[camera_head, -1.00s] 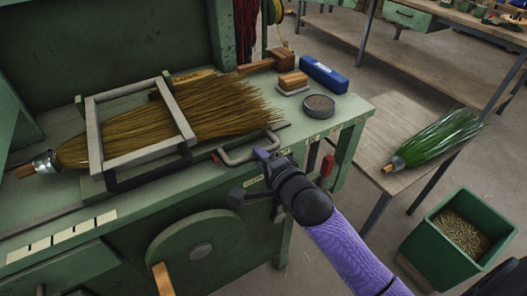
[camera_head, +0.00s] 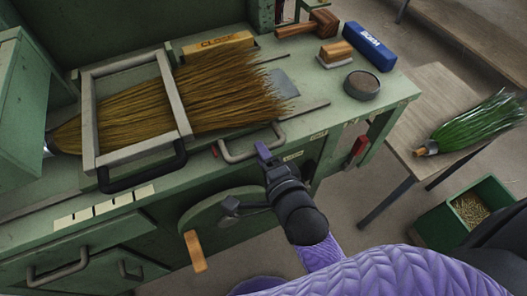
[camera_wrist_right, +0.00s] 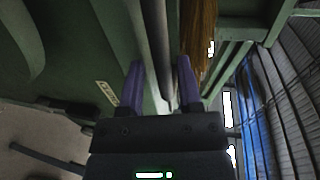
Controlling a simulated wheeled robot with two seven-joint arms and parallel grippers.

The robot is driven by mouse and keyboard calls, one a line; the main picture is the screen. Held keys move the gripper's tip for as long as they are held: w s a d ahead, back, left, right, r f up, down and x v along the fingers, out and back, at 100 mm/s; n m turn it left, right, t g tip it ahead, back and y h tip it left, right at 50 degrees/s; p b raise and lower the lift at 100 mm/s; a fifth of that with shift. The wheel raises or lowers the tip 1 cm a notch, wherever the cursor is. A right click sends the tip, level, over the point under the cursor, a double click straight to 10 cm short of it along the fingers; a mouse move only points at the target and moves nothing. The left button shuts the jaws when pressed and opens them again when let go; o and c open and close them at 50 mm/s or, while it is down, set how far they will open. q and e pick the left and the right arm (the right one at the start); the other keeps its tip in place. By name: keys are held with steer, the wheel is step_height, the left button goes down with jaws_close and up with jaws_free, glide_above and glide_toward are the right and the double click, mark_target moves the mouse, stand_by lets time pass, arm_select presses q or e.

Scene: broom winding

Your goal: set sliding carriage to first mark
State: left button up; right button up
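A grey rectangular frame (camera_head: 178,95) with a black front handle (camera_head: 145,170) lies across the broom (camera_head: 225,90) on the green bench. I cannot tell for sure whether this frame is the sliding carriage. A grey U-shaped handle (camera_head: 238,157) sticks out at the bench's front edge, right of the frame. My right gripper (camera_head: 264,155) is at this handle's right part. In the right wrist view its purple fingers (camera_wrist_right: 161,85) are apart, with a grey bar (camera_wrist_right: 156,40) between them and gaps visible. White marks (camera_head: 104,207) line the bench front at left. My left gripper is out of view.
A green wheel with a wooden crank grip (camera_head: 195,251) is below the gripper. A wooden mallet (camera_head: 312,24), a brush (camera_head: 335,53), a blue box (camera_head: 369,46) and a round tin (camera_head: 362,86) stand at the bench's right. A green bin (camera_head: 447,226) is on the floor.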

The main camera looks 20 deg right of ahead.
steer(key=shift+o, duration=0.4)
steer(key=shift+r, duration=0.1)
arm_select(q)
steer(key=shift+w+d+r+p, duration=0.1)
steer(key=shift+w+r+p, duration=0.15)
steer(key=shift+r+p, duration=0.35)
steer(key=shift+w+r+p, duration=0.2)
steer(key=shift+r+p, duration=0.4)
arm_select(e)
steer(key=v, duration=1)
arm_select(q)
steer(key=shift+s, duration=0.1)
